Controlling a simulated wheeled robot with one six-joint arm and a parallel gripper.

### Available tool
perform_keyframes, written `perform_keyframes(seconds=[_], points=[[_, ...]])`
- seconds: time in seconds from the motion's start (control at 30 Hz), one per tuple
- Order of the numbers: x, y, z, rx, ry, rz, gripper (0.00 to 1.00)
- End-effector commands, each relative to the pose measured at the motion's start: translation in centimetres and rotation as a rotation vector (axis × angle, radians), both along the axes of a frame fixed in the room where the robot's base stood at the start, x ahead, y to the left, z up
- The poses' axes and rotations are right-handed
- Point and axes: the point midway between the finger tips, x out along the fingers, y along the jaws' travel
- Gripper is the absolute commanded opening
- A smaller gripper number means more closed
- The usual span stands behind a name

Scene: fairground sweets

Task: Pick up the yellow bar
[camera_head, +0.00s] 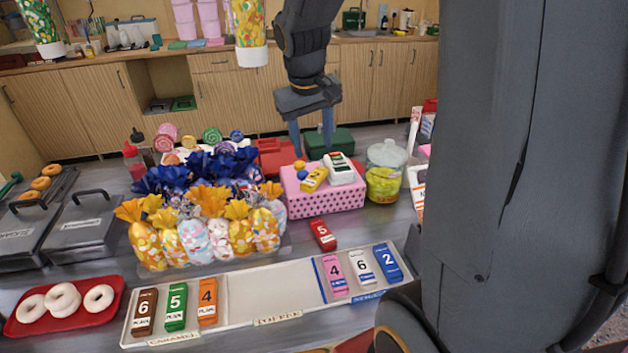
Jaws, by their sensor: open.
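The yellow bar (314,180) lies on top of the pink dotted box (325,203), near its front left. It is tilted in the picture and has a pale label. My gripper (312,143) points down above and behind the box, with its two fingers apart and nothing between them. The fingertips are apart from the yellow bar. The exact depth between them is hard to tell.
White bars (342,168) lie beside the yellow bar, with small balls (299,165) at its left. A lidded jar (385,172) stands right of the box, wrapped sweets (210,230) left. A red bar (322,235) lies in front. A long tray (265,295) holds several numbered bars.

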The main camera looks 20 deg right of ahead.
Motion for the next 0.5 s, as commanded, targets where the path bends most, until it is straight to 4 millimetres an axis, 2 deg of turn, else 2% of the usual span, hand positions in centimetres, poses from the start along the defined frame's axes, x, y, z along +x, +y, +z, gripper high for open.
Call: perform_keyframes(seconds=[0.1, 0.3, 0.5], points=[[0.6, -0.3, -1.0, 0.064, -0.012, -0.296, 0.50], [1.3, -0.7, -2.1, 0.137, -0.027, -0.709, 0.50], [1.5, -0.7, -2.6, 0.164, -0.034, -0.894, 0.50]])
